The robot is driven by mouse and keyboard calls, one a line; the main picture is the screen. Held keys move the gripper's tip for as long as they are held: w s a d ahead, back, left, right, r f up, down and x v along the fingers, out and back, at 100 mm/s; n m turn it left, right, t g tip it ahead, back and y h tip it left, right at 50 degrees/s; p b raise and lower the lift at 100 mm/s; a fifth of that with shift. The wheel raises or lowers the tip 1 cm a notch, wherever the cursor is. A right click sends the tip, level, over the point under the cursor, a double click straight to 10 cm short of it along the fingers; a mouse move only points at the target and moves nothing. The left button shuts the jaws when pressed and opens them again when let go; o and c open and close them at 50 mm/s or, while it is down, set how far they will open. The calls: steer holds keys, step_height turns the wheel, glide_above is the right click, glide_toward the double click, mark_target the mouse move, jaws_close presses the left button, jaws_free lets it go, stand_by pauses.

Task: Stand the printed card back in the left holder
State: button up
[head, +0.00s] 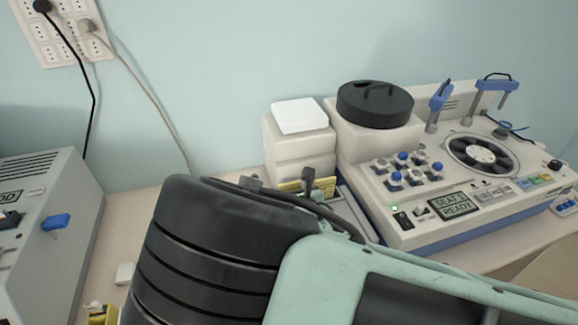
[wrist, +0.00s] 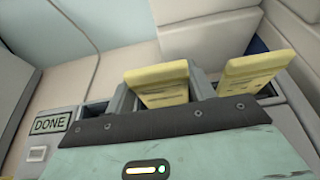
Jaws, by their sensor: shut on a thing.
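Two yellow cards with printed lines show in the wrist view: a left card (wrist: 156,78) and a right card (wrist: 254,70). My gripper (head: 282,183) is shut on a card, which appears to be the left one. The left card rises just beyond the gripper's dark front edge, between grey holder walls (wrist: 205,84). Its lower end is hidden by the gripper, so I cannot tell whether it rests in the holder. The right card stands slightly tilted to the right, beside a dark blue slot. In the head view, only yellow edges (head: 325,186) show behind my arm.
A white box (head: 300,117) stands behind the cards. To the right is a staining machine (head: 440,215) with a black round lid (head: 375,104). A grey device (head: 45,230) with a blue lever is at the left. A small DONE display (wrist: 49,123) sits left of the holders.

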steer(key=shift+f, duration=0.45)
steer(key=shift+f, duration=0.1)
steer(key=shift+f+b, duration=0.15)
steer(key=shift+b, duration=0.15)
steer(key=o, duration=1.1)
steer(key=shift+c, duration=0.2)
steer(key=shift+r, duration=0.2)
